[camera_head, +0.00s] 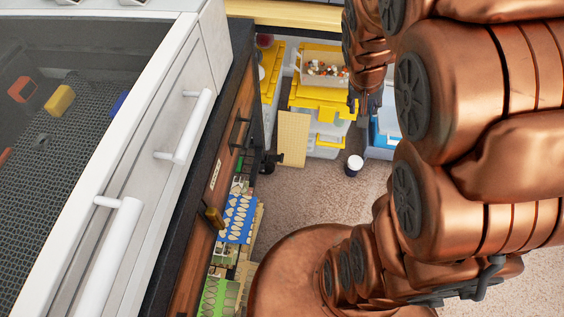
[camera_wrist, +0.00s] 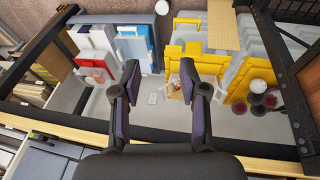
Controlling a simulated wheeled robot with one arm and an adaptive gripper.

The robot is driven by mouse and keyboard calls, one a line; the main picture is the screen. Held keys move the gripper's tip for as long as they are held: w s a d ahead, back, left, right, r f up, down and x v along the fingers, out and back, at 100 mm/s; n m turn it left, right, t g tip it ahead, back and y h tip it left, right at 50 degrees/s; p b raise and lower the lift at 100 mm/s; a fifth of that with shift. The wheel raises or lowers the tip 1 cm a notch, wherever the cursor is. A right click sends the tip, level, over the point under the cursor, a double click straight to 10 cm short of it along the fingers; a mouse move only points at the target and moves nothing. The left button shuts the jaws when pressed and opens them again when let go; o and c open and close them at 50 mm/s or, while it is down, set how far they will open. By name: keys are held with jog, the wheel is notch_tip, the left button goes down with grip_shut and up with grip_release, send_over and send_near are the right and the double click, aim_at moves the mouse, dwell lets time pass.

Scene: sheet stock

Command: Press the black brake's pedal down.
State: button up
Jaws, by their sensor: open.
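I cannot make out the black brake or its pedal for certain in either view. A small black part (camera_head: 271,161) sticks out low beside the wooden cabinet front in the head view; I cannot tell whether it belongs to the brake. My gripper (camera_head: 365,102) is at upper centre in the head view, partly hidden by my copper arm, in front of the yellow and grey bins. In the wrist view my gripper (camera_wrist: 160,80) is open, with nothing between its two dark fingers.
Yellow-lidded bins (camera_head: 322,98) stand at the back, with a tan board (camera_head: 293,138) leaning there. A dark cup with a white lid (camera_head: 354,166) stands on the carpet (camera_head: 315,195). A white-framed bench with drawer handles (camera_head: 188,125) fills the left. Patterned sheets (camera_head: 238,218) lie below the cabinet.

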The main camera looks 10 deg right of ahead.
jog(key=w+d+f+t+b, duration=0.1)
jog(key=w+d+f+b, duration=0.2)
jog(key=w+f, duration=0.25)
jog(key=w+d+f+m+t+h+b, duration=0.1)
jog(key=w+d+f+b, duration=0.25)
jog(key=f, duration=0.35)
jog(key=w+d+f+t+b, duration=0.1)
jog(key=w+d+f+b, duration=0.1)
jog(key=w+f, duration=0.45)
jog(key=w+f+t+y+b, duration=0.1)
jog(key=w+f+b, duration=0.2)
jog(key=f, duration=0.5)
jog(key=w+f+t+y+b, duration=0.1)
jog(key=w+f+t+b, duration=0.15)
jog(key=f, duration=0.55)
jog(key=m+t+y+b, duration=0.7)
jog(key=t+y+b, duration=0.15)
jog(key=b, duration=0.85)
send_near(282, 157)
jog(key=w+g, duration=0.1)
jog(key=w, duration=0.2)
jog(key=b+x, duration=0.1)
jog(key=x, duration=0.2)
jog(key=b+x, duration=0.1)
jog(key=x, duration=0.2)
jog(key=shift+a+f, duration=0.25)
jog(key=shift+a, duration=0.2)
jog(key=shift+w+a, duration=0.15)
jog(key=shift+w, duration=0.3)
